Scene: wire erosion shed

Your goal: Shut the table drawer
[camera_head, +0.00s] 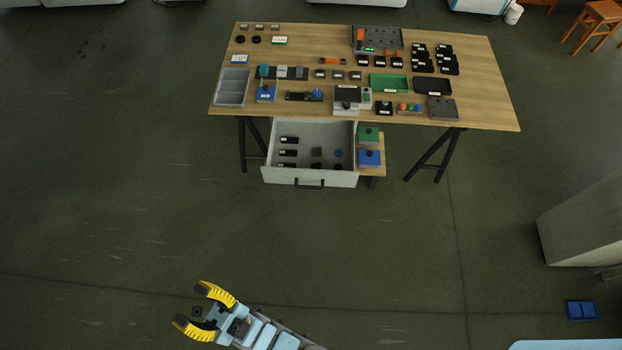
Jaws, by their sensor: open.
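The table drawer (335,178) hangs under the front edge of the wooden table (488,75) and is pulled well out toward me. It is light grey with a dark bar handle (309,184) on its front. Several small dark parts and a blue one lie inside. My gripper (189,307), with yellow and black fingers, is open and empty at the lower left. It is well apart from the drawer, over the floor in the picture.
A small wooden shelf (376,171) right of the drawer holds a green box (369,136) and a blue box (369,158). Black trestle legs (436,154) stand on both sides. The tabletop carries many trays and parts. The floor between my gripper and the drawer is clear. A grey cabinet (585,225) stands at right.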

